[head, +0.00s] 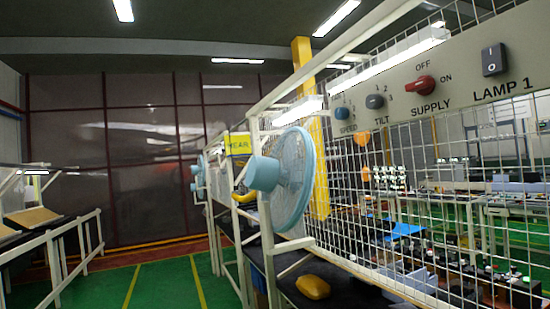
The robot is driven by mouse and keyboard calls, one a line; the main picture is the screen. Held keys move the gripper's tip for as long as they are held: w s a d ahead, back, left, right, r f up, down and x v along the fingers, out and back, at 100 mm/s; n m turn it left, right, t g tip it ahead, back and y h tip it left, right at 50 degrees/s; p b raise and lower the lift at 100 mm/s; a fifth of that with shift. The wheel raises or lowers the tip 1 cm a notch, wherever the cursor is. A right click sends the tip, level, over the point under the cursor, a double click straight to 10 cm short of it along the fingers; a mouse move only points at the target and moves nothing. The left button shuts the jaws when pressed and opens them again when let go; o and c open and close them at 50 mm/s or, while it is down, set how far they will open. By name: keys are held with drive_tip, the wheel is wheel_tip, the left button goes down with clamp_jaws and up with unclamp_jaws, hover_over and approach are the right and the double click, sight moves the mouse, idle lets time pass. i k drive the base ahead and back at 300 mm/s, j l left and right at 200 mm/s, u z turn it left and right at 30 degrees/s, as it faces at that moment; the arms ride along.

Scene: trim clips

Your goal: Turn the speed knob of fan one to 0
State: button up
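A light blue fan (290,178) stands left of the panel, mounted on the white frame and facing right. Whether it is fan one I cannot tell from a readable label. My gripper is not in view.
Right of the speed knob are a dark TILT knob (375,101), a red SUPPLY knob (425,86) and a black LAMP 1 switch (494,59). White wire mesh (400,160) hangs below the panel. Green floor (165,285) is clear at left.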

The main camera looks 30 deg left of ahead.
sight(340, 113)
drive_tip(key=i+j, duration=0.45)
drive_tip(key=i+j+z, duration=0.1)
drive_tip(key=i+j, duration=0.35)
drive_tip(key=j, duration=0.2)
